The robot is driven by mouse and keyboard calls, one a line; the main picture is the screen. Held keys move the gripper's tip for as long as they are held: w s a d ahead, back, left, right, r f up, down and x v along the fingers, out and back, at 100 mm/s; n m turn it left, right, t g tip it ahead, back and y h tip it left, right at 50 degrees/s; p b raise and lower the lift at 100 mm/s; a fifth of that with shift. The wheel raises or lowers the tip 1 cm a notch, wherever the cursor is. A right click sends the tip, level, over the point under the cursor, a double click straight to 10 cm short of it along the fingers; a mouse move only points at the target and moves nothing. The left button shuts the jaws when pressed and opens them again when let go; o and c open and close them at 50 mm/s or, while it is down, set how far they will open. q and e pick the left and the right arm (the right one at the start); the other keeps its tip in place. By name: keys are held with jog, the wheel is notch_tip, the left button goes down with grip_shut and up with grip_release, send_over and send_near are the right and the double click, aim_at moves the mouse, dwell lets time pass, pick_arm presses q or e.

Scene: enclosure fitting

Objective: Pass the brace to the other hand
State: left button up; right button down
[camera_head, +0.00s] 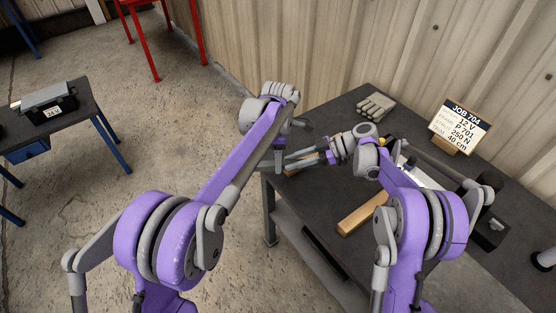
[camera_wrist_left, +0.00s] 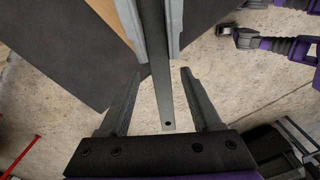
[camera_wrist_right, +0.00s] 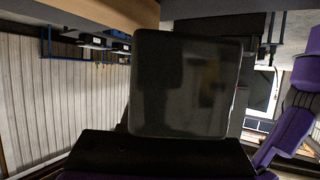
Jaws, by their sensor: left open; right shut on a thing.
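The brace (camera_wrist_left: 161,90) is a narrow grey bar with a hole near its end, in the left wrist view. My right gripper's two fingers (camera_wrist_left: 152,25) close on it farther up. My left gripper (camera_wrist_left: 162,73) is open, with its fingers on either side of the brace's holed end and gaps visible on both sides. In the head view, my right gripper (camera_head: 308,160) reaches left over the table's left edge; the left gripper is largely hidden by its arm, and I cannot make out the brace clearly. A dark glossy panel fills the middle of the right wrist view.
The dark table (camera_head: 320,115) carries a pair of gloves (camera_head: 376,107), a job sign (camera_head: 460,124) and a wooden bar (camera_head: 362,213).

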pick_arm(q)
jog(key=shift+f, duration=0.65)
grip_shut()
pick_arm(e)
jog(key=c, duration=0.6)
grip_release()
jog(key=shift+o, duration=0.2)
